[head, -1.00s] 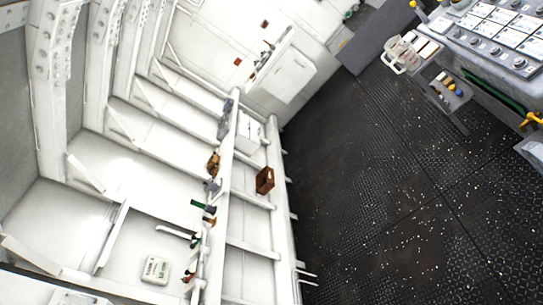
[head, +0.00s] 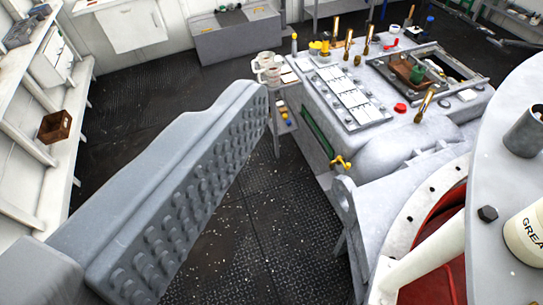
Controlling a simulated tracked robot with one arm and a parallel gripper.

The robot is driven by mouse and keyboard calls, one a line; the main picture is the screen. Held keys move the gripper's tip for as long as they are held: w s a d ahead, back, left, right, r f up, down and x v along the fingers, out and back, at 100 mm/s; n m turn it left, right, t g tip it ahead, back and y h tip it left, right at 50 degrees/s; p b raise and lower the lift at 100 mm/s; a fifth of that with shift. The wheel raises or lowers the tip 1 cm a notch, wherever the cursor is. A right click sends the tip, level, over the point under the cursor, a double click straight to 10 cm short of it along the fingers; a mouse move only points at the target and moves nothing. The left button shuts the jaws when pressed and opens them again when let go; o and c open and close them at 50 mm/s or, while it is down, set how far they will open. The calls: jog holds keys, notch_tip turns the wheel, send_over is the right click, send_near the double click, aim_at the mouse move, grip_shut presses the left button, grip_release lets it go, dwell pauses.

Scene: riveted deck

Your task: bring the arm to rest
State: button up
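One large grey jaw of my gripper (head: 185,185) reaches from the lower left to the upper middle of the head view, very close to the camera. Its studded inner face is bare, with nothing against it, so I take the gripper as open and empty. The other jaw is out of the picture. The jaw hangs over the dark deck and hides part of it.
A grey machine bench (head: 345,110) with brass fittings stands at the right. A round red-and-white housing (head: 440,225) is close at the lower right, with a grease can (head: 527,238) above it. A brown box (head: 57,127) sits on left shelving. Dark floor (head: 130,125) is open between.

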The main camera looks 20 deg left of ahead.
notch_tip(320, 180, down, 14)
jog(key=b, duration=1.4)
jog(key=shift+f, duration=0.15)
